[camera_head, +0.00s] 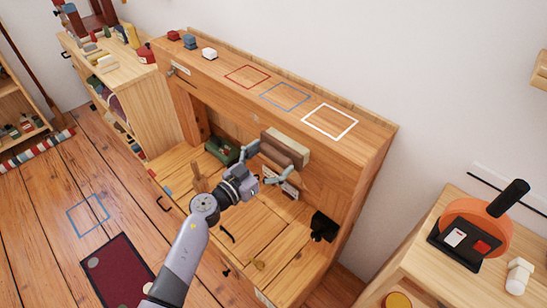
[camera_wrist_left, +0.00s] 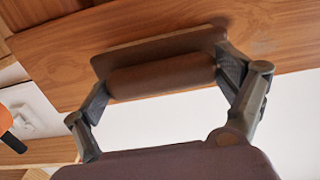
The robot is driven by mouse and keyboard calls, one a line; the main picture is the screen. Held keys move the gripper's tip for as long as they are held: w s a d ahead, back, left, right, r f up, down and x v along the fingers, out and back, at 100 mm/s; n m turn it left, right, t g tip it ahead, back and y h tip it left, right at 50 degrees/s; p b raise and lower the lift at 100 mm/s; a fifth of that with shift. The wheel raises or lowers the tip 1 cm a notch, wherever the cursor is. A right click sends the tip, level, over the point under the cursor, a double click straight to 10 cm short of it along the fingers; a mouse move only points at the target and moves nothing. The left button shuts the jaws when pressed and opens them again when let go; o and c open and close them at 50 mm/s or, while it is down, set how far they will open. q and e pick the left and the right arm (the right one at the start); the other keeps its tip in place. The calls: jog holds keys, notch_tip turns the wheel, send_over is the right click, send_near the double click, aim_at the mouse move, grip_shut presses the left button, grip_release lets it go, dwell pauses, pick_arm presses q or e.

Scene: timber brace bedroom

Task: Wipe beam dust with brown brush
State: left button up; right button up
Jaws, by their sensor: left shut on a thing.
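My left gripper (camera_head: 263,166) is shut on the brown brush (camera_head: 279,152), which also shows between the two fingers in the left wrist view (camera_wrist_left: 160,75). The brush has a rounded brown grip on a flat brown back, with a pale cream layer on the side away from the gripper. It is held in front of the upper part of the wooden cabinet (camera_head: 366,148). In the left wrist view a wooden surface (camera_wrist_left: 285,40) passes close behind the brush; I cannot tell whether they touch. I cannot make out any dust. My right gripper is not in view.
The cabinet top carries red, blue and white outlined squares (camera_head: 285,97) and small red, blue and white blocks (camera_head: 209,54) at its left. A green item (camera_head: 222,150) and a black item (camera_head: 323,227) lie on the lower shelf. A side table (camera_head: 440,262) stands at right.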

aim_at(259, 149)
pick_arm(q)
jog(key=shift+w+a+r+p, duration=0.1)
jog(key=shift+w+a+p, duration=0.05)
jog(key=shift+w+a, duration=0.7)
jog(key=shift+w+a+p, duration=0.15)
jog(key=shift+w+a, duration=0.45)
jog(key=shift+a, duration=0.4)
jog(key=w+a+b, duration=0.1)
jog(key=w+a, duration=0.6)
jog(key=a, duration=0.2)
jog(key=shift+w+a, duration=0.15)
jog(key=p+v, duration=0.3)
jog(key=v, duration=0.3)
dwell(0.5)
